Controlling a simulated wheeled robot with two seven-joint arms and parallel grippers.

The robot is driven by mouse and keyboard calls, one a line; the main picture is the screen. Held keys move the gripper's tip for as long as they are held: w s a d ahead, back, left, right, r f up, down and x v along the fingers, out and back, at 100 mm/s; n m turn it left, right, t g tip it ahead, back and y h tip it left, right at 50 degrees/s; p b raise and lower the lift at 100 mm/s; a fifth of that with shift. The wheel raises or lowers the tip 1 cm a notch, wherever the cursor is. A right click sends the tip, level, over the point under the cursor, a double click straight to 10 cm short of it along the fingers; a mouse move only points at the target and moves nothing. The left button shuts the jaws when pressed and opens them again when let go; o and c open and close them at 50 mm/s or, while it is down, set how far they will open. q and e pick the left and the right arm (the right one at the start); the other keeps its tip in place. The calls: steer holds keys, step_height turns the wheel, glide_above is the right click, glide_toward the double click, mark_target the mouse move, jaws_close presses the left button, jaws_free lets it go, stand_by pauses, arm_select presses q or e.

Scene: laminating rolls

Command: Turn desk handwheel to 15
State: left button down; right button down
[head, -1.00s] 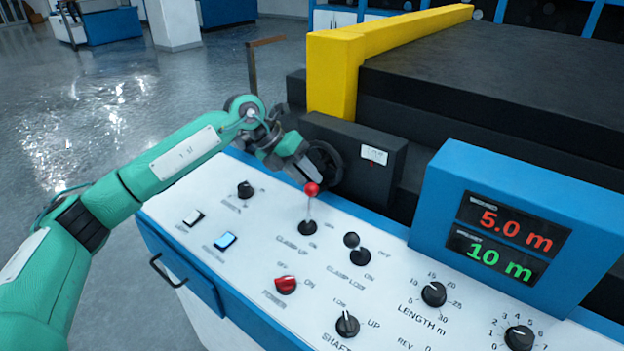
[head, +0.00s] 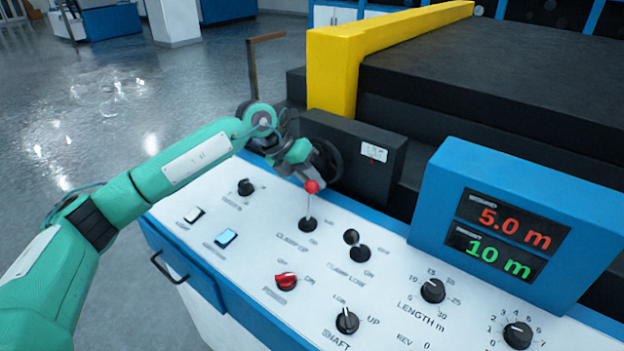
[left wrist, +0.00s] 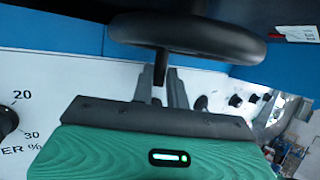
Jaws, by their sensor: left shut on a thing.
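The black handwheel (head: 329,163) stands on the front of a dark box at the back edge of the white desk panel. It also shows in the left wrist view as a black rim (left wrist: 190,37) across the top. My left gripper (head: 312,178) is at the wheel's lower left side. In the left wrist view its fingers (left wrist: 161,88) are shut on a dark handle (left wrist: 160,68) below the rim. A small white readout (head: 374,152) is on the dark box; its figures are too blurred to read. My right gripper is in neither view.
A red-knobbed lever (head: 311,187) rises from the panel close below my left gripper. Knobs and switches cover the panel, including a red power knob (head: 285,282). A blue display box (head: 440,225) reads 5.0 m and 10 m. A yellow frame (head: 333,75) stands behind.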

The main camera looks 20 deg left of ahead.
arm_select(q)
steer(key=shift+a+y+b, duration=0.15)
steer(key=shift+y+b, duration=0.15)
steer(key=shift+y, duration=0.5)
steer(key=shift+w+m+t+y, duration=0.1)
steer(key=shift+m+t+y, duration=0.2)
steer(key=shift+t+y, duration=0.1)
steer(key=shift+a+y+b, duration=0.15)
steer(key=shift+y+b, duration=0.15)
steer(key=c, duration=1.4)
jaws_free()
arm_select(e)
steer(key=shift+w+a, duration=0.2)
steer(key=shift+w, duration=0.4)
arm_select(q)
steer(key=shift+r, duration=0.1)
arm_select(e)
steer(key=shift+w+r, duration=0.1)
